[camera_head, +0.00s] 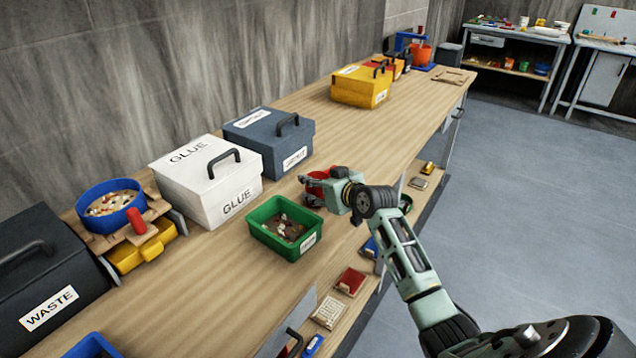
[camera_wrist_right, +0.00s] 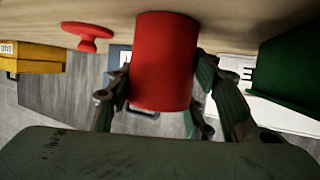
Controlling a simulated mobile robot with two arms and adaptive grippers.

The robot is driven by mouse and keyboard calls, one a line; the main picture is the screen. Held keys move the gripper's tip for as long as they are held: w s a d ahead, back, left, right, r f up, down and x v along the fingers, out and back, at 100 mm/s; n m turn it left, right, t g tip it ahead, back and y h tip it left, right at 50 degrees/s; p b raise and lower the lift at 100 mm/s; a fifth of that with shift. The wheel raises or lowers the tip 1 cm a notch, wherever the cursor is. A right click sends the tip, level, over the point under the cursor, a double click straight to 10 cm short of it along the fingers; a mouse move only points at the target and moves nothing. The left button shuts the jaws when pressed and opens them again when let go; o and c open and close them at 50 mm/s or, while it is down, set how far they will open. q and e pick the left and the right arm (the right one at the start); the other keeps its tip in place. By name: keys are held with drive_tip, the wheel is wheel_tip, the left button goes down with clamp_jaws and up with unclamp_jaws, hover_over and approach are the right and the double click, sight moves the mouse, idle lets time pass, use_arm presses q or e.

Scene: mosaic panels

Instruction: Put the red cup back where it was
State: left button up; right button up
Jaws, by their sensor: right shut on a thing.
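The red cup (camera_head: 316,187) is by my right gripper (camera_head: 327,190) over the long wooden bench, to the right of the green bin. In the right wrist view the cup (camera_wrist_right: 165,62) sits between both fingers of the right gripper (camera_wrist_right: 165,95), which is shut on it. The bench top fills the top of that upside-down view, and the cup's far end is close to it. I cannot tell whether they touch. A small red knob-shaped thing (camera_wrist_right: 88,37) is on the bench nearby, apart from the cup. My left gripper is not in view.
The green bin (camera_head: 262,235) with small pieces stands left of the gripper. The white GLUE box (camera_head: 190,180), grey box (camera_head: 262,150) and yellow box (camera_head: 355,92) line the wall. Bare bench (camera_head: 375,145) lies beyond the gripper. Small trays sit on a lower shelf.

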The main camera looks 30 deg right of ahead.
drive_tip(key=shift+f, duration=0.15)
drive_tip(key=o, duration=1.4)
drive_tip(key=b+v, duration=0.1)
drive_tip(key=v, duration=1.1)
drive_tip(key=shift+r, duration=0.25)
drive_tip(key=shift+f, duration=0.1)
